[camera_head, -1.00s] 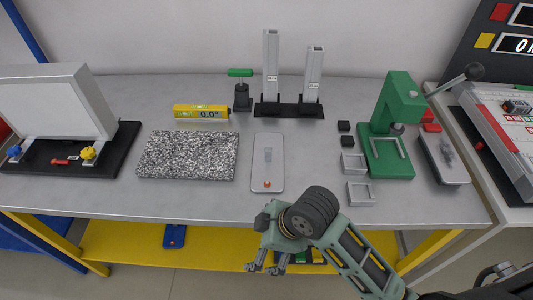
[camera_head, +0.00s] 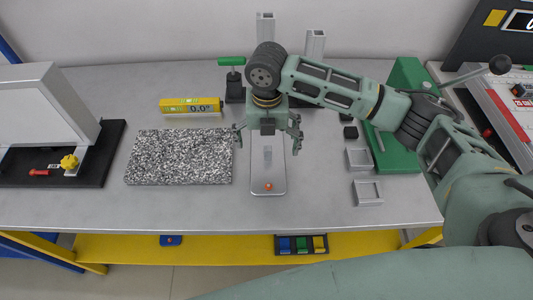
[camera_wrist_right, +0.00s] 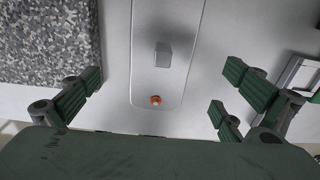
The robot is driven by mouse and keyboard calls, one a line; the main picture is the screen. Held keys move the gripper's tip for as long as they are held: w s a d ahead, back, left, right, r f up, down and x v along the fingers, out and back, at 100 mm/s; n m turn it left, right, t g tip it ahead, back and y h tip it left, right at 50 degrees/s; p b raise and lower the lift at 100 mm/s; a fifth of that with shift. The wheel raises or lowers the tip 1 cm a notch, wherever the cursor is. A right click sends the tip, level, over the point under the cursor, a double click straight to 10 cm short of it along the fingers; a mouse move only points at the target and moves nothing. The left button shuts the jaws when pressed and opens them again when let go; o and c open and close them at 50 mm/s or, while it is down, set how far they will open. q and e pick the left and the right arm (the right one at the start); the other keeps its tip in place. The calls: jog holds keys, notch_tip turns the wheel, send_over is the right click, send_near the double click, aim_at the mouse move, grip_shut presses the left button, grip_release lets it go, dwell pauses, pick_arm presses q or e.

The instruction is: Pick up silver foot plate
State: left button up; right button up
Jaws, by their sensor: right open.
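The silver foot plate (camera_head: 268,178) lies flat on the grey table, a long rounded plate with a small raised grey block and an orange knob near its front end. My right gripper (camera_head: 267,140) is open and hangs over the plate, its fingers spread to either side of it. The gripper and arm hide the plate's far part in the head view. In the right wrist view the plate (camera_wrist_right: 140,60) runs between the open fingers (camera_wrist_right: 160,95), with the block and orange knob between them and nothing gripped. My left gripper is not in view.
A speckled granite slab (camera_head: 180,157) lies close left of the plate, with a yellow level (camera_head: 192,105) behind it. Two small grey trays (camera_head: 367,193) and a green press (camera_head: 400,155) stand to the right. Silver uprights (camera_head: 314,50) stand behind.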

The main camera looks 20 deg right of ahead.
aim_at(268, 161)
notch_tip(268, 161, down, 6)
jog(key=shift+s+d+r+p, duration=0.1)
jog(key=shift+r+p, duration=0.05)
jog(key=shift+p, duration=0.75)
jog(key=shift+f, duration=0.45)
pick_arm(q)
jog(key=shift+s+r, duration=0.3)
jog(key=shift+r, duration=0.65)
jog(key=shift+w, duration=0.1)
